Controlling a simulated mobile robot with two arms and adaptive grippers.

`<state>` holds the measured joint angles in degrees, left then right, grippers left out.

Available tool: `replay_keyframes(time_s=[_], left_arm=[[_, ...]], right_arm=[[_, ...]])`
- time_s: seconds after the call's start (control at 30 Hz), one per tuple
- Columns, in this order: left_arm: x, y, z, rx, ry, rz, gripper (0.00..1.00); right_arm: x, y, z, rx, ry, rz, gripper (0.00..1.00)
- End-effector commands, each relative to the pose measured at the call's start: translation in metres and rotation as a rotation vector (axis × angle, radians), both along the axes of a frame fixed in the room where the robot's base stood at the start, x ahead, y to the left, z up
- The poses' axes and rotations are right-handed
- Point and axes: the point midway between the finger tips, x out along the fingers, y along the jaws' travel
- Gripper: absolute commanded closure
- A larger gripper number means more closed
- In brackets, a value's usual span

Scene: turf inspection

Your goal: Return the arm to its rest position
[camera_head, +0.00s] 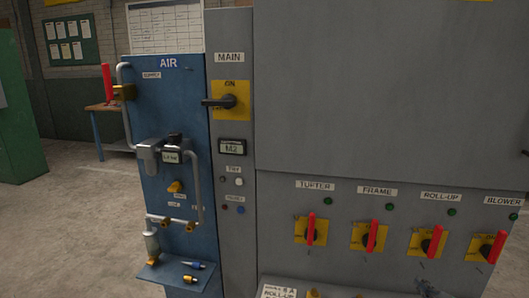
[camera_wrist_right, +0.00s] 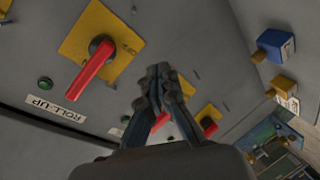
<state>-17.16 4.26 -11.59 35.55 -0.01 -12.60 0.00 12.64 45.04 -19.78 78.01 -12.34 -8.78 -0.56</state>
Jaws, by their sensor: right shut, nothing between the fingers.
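My right gripper (camera_wrist_right: 162,72) is shut and empty in the right wrist view, its fingertips in front of the grey panel. A small dark part of it (camera_head: 428,288) shows at the bottom edge of the head view, below the switches. A red switch handle on a yellow plate (camera_wrist_right: 92,65) is left of the fingers, apart from them, near an upside-down ROLL-UP label (camera_wrist_right: 57,108). Another red handle (camera_wrist_right: 209,126) is to the right of the fingers, and one more is partly hidden behind them. My left gripper is in neither view.
The grey cabinet (camera_head: 380,90) carries red-handled switches for TUFTER (camera_head: 311,228), FRAME (camera_head: 371,235), ROLL-UP (camera_head: 430,240) and BLOWER (camera_head: 490,246). The blue AIR panel (camera_head: 165,100) has pipes and a small shelf (camera_head: 178,273). A blue block (camera_wrist_right: 272,43) sticks out in the wrist view.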

Motion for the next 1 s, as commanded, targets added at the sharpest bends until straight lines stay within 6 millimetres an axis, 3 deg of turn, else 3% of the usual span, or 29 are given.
replay_keyframes(time_s=[0.03, 0.17, 0.2, 0.3, 0.4, 0.5, 0.7, 1.0], left_arm=[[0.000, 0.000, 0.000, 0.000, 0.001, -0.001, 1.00], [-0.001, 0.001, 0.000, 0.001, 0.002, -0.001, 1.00], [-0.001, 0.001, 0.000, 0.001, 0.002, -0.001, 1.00], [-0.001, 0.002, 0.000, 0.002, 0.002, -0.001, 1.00], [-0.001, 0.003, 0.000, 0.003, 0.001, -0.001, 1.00], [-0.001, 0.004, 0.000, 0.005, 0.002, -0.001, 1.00], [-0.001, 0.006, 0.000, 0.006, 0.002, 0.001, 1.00], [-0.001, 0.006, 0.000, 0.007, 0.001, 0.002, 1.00]], right_arm=[[-0.017, 0.035, -0.023, 0.071, 0.047, -0.022, 1.00], [-0.074, 0.104, -0.066, 0.235, 0.194, -0.128, 1.00], [-0.096, 0.123, -0.076, 0.286, 0.248, -0.164, 1.00], [-0.155, 0.165, -0.092, 0.407, 0.390, -0.259, 1.00], [-0.207, 0.191, -0.097, 0.496, 0.513, -0.339, 1.00], [-0.248, 0.207, -0.095, 0.558, 0.609, -0.401, 1.00], [-0.311, 0.228, -0.086, 0.642, 0.755, -0.490, 1.00], [-0.381, 0.245, -0.067, 0.723, 0.918, -0.588, 1.00]])
